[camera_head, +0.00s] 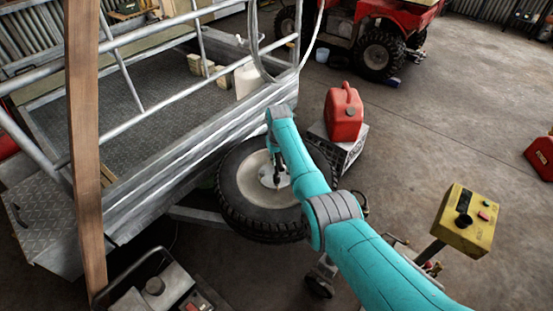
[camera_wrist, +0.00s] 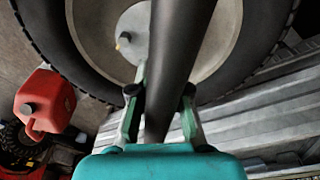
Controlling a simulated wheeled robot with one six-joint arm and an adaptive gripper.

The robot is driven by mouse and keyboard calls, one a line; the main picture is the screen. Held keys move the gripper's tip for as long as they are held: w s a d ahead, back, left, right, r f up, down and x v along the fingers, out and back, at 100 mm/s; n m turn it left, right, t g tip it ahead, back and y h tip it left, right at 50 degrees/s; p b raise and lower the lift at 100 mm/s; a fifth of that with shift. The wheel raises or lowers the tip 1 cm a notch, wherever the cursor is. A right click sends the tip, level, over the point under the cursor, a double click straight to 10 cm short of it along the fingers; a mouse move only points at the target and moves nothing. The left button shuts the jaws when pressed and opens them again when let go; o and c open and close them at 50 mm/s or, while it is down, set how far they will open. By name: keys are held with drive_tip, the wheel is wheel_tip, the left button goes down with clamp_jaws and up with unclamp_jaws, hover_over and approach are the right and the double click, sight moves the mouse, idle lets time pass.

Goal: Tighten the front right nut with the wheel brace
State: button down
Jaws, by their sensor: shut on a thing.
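My gripper (camera_wrist: 160,92) is shut on the wheel brace (camera_wrist: 182,40), a thick dark bar that runs up the middle of the wrist view. In the head view my gripper (camera_head: 276,152) is over the wheel (camera_head: 243,214), a black tyre with a pale rim, beside the trailer. The wheel also fills the top of the wrist view (camera_wrist: 235,45). A small yellowish nut (camera_wrist: 124,39) shows on the hub plate, left of the brace. The brace hides part of the hub. I cannot tell whether its far end sits on a nut, or which nut is the front right one.
The grey trailer (camera_head: 205,135) with tube rails lies left of the wheel. A red fuel can (camera_head: 343,113) stands on a crate (camera_head: 347,150) just behind the wheel. A yellow control box (camera_head: 467,220) stands at right. A red quad is at the back. Open concrete floor lies to the right.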

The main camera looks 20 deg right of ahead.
drive_tip(key=shift+f, duration=0.25)
idle(0.3)
drive_tip(key=shift+m, duration=2)
drive_tip(key=shift+m+h, duration=0.3)
drive_tip(key=m, duration=0.3)
drive_tip(key=shift+d, duration=0.1)
